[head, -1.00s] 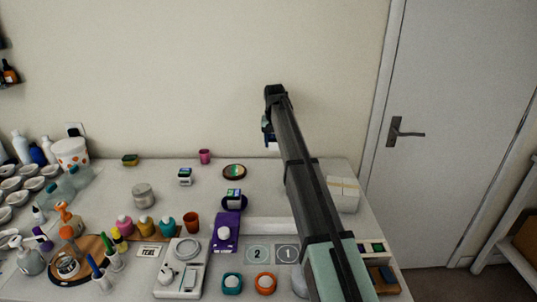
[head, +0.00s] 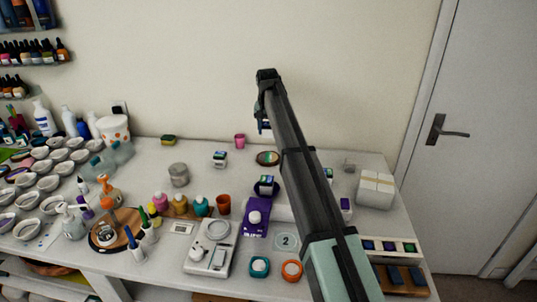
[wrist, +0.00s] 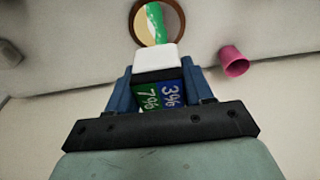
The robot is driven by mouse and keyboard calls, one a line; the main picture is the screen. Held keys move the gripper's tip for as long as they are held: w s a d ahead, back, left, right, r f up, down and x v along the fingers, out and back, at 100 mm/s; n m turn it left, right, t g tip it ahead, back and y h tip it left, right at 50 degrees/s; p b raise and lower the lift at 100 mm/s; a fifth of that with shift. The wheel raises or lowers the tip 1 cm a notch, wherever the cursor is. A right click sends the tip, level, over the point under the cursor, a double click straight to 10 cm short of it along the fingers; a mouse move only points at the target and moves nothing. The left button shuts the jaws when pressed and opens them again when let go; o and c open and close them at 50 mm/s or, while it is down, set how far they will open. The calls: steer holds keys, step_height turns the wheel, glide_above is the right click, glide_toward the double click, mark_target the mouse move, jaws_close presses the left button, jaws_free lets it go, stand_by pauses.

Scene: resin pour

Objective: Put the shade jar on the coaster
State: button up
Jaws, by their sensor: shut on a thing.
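My gripper (wrist: 160,82) is shut on a small white-topped jar (wrist: 156,58) with green "7%" and blue "3%" label patches. In the head view my gripper (head: 264,118) is up in front of the wall, with the jar mostly hidden by the arm. The round coaster (head: 268,158), brown-rimmed with a green and cream face, lies empty on the table. In the head view it is just below my gripper. In the wrist view the coaster (wrist: 174,12) is beyond the jar, which overlaps its lower edge; they look apart.
A pink cup (head: 240,140) stands close to the coaster's left, also in the wrist view (wrist: 235,62). A similar small jar (head: 219,159) stands further left, another (head: 265,188) in front on a dark disc. A white box (head: 375,190) is right.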

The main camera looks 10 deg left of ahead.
mark_target(268, 125)
step_height(268, 125, down, 9)
steer(key=shift+f, duration=0.1)
stand_by(0.4)
steer(key=shift+f, duration=0.15)
steer(key=o, duration=1.1)
steer(key=r, duration=0.4)
steer(key=s+r, duration=0.1)
steer(key=r, duration=0.3)
steer(key=s+r, duration=0.1)
steer(key=r, duration=0.3)
steer(key=shift+r, duration=0.1)
